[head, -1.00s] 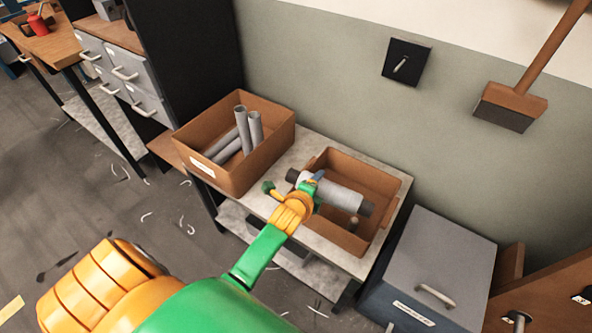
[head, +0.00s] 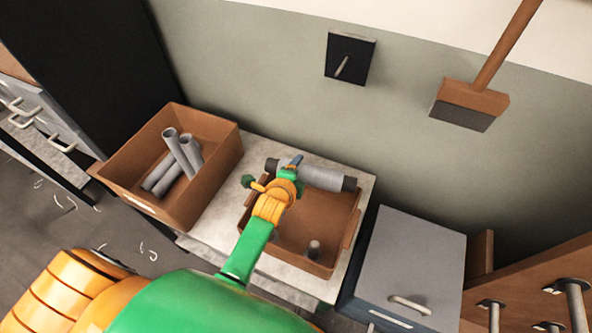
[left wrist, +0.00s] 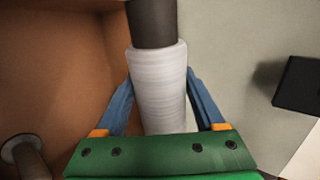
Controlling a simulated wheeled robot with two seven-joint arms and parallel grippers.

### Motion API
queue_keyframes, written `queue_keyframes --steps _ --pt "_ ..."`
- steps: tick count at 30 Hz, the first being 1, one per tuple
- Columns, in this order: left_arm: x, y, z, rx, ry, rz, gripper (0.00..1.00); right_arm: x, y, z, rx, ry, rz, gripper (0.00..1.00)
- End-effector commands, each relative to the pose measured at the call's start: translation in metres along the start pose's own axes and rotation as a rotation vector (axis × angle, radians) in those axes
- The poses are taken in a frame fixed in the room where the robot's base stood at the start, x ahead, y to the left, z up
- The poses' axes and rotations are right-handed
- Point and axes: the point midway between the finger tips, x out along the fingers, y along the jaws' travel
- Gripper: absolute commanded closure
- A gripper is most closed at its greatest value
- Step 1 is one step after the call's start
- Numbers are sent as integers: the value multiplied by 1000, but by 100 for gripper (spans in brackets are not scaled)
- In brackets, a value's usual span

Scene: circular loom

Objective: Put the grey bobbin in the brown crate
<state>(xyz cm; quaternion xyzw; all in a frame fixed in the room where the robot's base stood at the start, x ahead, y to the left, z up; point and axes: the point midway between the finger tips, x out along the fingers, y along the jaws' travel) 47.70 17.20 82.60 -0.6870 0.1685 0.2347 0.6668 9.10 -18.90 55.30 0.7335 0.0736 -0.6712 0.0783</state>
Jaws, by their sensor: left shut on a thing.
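The grey bobbin (head: 322,179) has a pale grey wound middle and dark ends. My left gripper (head: 292,172) is shut on it near its left part. In the left wrist view the blue fingers (left wrist: 160,100) sit on both sides of the bobbin (left wrist: 160,75). It lies roughly level over the back rim of a brown crate (head: 318,262) on the pale table. The wrist view shows the crate wall (left wrist: 65,60) to the left of the bobbin. The bobbin hides part of the crate's back rim. My right gripper is not in view.
Another brown box (head: 210,195) at left holds several grey tubes (head: 180,155). A grey cabinet (head: 405,265) stands to the right. The wall behind carries a black plate (head: 350,57) and a broom (head: 470,103).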

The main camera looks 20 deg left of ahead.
Motion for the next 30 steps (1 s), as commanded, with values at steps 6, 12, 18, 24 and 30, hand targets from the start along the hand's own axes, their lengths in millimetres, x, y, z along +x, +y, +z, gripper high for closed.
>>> queue_keyframes --steps 6,12,18,24,30 --pt "15 24 0 -2 0 0 100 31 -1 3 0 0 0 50" --pt "30 47 0 1 0 1 100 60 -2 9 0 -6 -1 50" --pt "48 75 0 1 0 1 100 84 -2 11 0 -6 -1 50" --pt "65 100 0 1 0 -1 100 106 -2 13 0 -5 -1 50" --pt "73 113 0 0 0 -1 100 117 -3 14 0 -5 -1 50"
